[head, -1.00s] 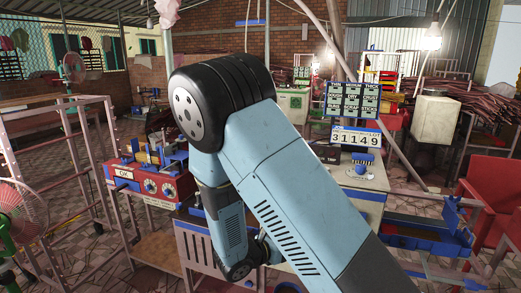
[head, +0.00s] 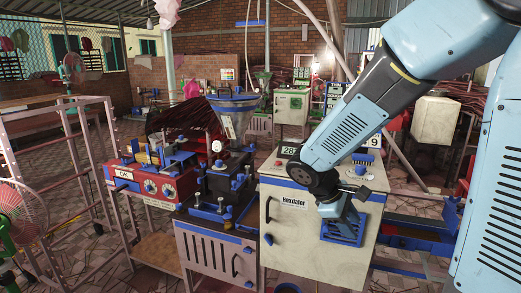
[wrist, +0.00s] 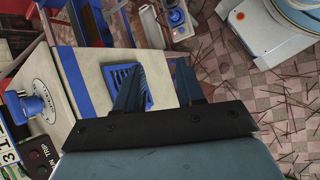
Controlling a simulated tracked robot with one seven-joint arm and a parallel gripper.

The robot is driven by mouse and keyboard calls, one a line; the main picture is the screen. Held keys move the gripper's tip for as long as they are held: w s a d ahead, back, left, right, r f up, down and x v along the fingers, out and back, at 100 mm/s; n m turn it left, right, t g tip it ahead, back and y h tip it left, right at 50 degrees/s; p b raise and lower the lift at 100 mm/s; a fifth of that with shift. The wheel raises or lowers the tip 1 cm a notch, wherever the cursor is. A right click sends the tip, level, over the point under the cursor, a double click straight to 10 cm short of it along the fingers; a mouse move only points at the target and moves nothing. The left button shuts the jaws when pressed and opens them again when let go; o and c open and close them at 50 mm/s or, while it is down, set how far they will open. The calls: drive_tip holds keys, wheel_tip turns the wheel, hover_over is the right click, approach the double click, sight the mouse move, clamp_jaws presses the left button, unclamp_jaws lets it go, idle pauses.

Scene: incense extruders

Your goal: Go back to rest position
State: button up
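My arm reaches in from the right in the head view, bent, with its dark wrist joint in front of the white machine cabinet (head: 285,235). The vent grille (wrist: 120,76) shows behind the left finger. Whether the fingers touch the cabinet cannot be told.
Incense sticks litter the tiled floor (wrist: 270,105).

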drive_tip(key=s+d+r+m+t+y, duration=0.1)
drive_tip(key=s+r+m+t+y, duration=0.3)
drive_tip(key=s+r+m+y, duration=0.3)
drive_tip(key=s+r+m, duration=0.4)
drive_tip(key=s+r, duration=0.1)
drive_tip(key=r, duration=0.2)
drive_tip(key=shift+s+t, duration=0.2)
drive_tip(key=shift+t, duration=0.2)
drive_tip(key=shift+d, duration=0.1)
